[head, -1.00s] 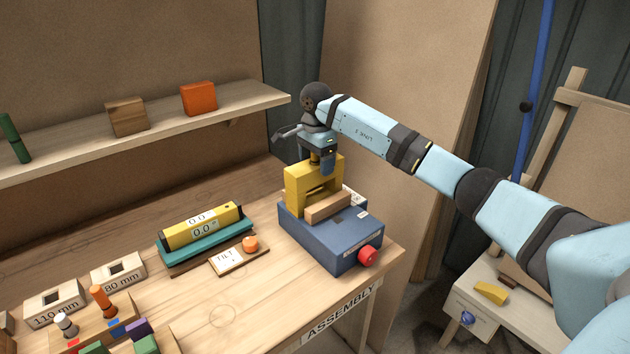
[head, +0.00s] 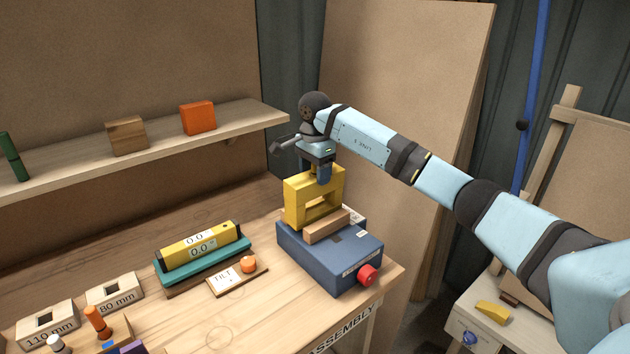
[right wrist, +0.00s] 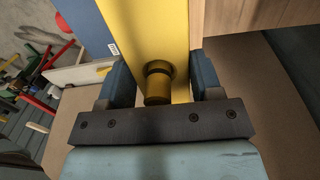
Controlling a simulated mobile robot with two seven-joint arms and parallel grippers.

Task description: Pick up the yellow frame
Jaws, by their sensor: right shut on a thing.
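The yellow frame (head: 296,206) is upright over the blue box (head: 318,258), behind a pale wooden block (head: 326,227). The block hides part of its lower edge, so any gap under it is hard to make out. My right gripper (head: 322,173) comes down on the frame's top bar and is shut on it. In the right wrist view, the fingers (right wrist: 161,82) sit on both sides of the yellow frame (right wrist: 148,30), with a round yellow peg (right wrist: 158,82) between them. My left gripper is not in view.
A red knob (head: 367,275) sticks out of the box's front. A yellow level-like bar (head: 201,245) lies on a teal holder to the left, near a TILT plate (head: 228,283). A shelf (head: 75,160) runs along the back wall. Bare tabletop lies at front centre.

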